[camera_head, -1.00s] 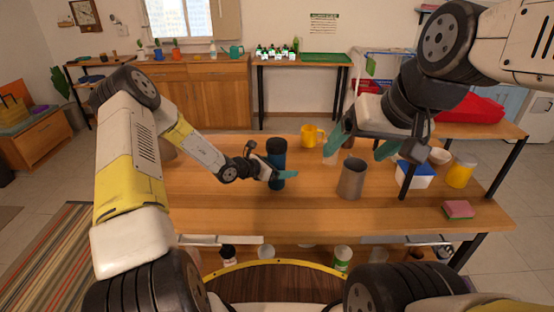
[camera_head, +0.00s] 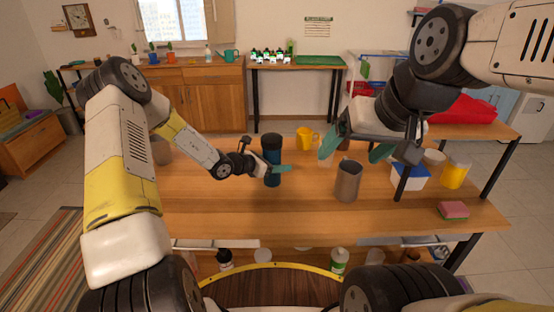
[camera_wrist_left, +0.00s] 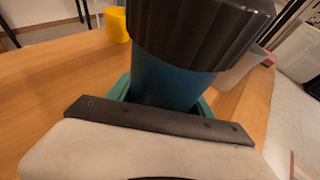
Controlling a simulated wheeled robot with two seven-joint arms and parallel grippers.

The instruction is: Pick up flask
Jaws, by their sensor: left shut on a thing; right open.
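The flask (camera_head: 272,158) is dark blue with a ribbed black lid and stands upright on the wooden table. In the left wrist view the flask (camera_wrist_left: 165,85) fills the middle, its black lid uppermost. My left gripper (camera_head: 271,171) is shut on the flask's body, its teal fingers at either side of it. Whether the flask's base touches the table is hard to tell. My right gripper (camera_head: 354,146) is open and empty, above the table at the right, its teal fingers wide apart.
A grey metal cup (camera_head: 348,181) stands right of the flask. A yellow mug (camera_head: 305,139) stands behind, and also shows in the left wrist view (camera_wrist_left: 116,24). A blue-and-white box (camera_head: 409,176), a yellow cup (camera_head: 455,172) and a sponge (camera_head: 453,210) lie right. The table front is clear.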

